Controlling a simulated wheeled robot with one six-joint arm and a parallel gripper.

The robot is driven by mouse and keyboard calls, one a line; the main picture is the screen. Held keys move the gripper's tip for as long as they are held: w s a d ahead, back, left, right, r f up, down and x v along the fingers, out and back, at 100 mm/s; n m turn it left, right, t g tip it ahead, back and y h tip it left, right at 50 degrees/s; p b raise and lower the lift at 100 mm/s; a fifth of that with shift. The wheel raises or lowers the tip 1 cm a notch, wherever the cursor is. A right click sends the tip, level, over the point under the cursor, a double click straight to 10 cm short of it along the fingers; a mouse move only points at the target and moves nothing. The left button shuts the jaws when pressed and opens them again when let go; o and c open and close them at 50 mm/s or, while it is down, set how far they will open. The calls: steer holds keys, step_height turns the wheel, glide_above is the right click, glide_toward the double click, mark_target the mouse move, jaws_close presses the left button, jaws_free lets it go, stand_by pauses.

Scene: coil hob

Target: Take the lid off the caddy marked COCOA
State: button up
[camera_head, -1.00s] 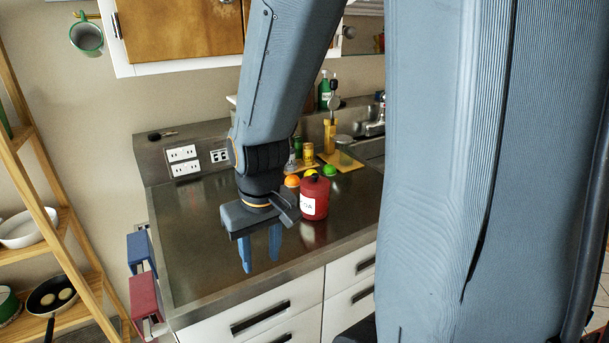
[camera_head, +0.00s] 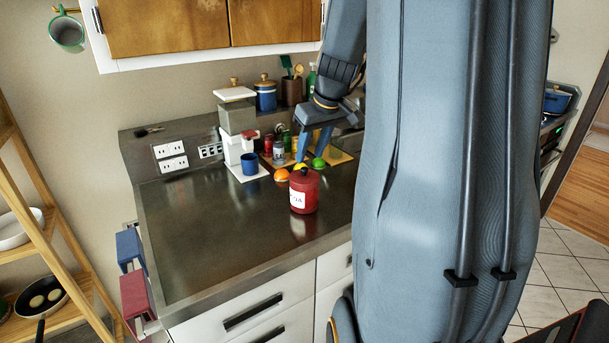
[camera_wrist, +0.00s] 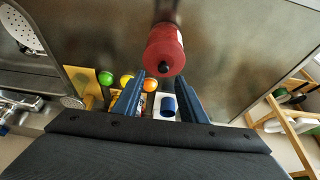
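The red caddy (camera_head: 304,194) stands upright on the steel counter. Its white label shows only the last letters, which look like "OA"; the rest is turned away. Its red lid (camera_head: 304,175) with a small dark knob is on top. In the wrist view the caddy (camera_wrist: 166,38) is seen from above, its dark knob (camera_wrist: 163,67) just past the fingertips and between their lines. My gripper (camera_head: 314,158) is open and empty, above and behind the caddy, touching nothing that I can see. Its two blue fingers (camera_wrist: 160,85) are well apart in the wrist view.
Oranges, a lemon and a lime (camera_head: 318,163) lie behind the caddy. A white coffee machine (camera_head: 239,145) with a blue mug (camera_head: 249,164) stands back left. Jars (camera_head: 279,148) stand on a board behind. The counter's front left (camera_head: 210,230) is clear.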

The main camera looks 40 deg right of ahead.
mark_target(305, 168)
steer(key=shift+s+a+p+x, duration=0.15)
steer(key=shift+p+x, duration=0.35)
steer(key=shift+x, duration=0.75)
steer(key=shift+s+a+p+x, duration=0.15)
steer(key=shift+p+x, duration=0.3)
steer(key=shift+x, duration=0.8)
steer(key=shift+f, duration=0.1)
steer(key=shift+c, duration=0.4)
jaws_close()
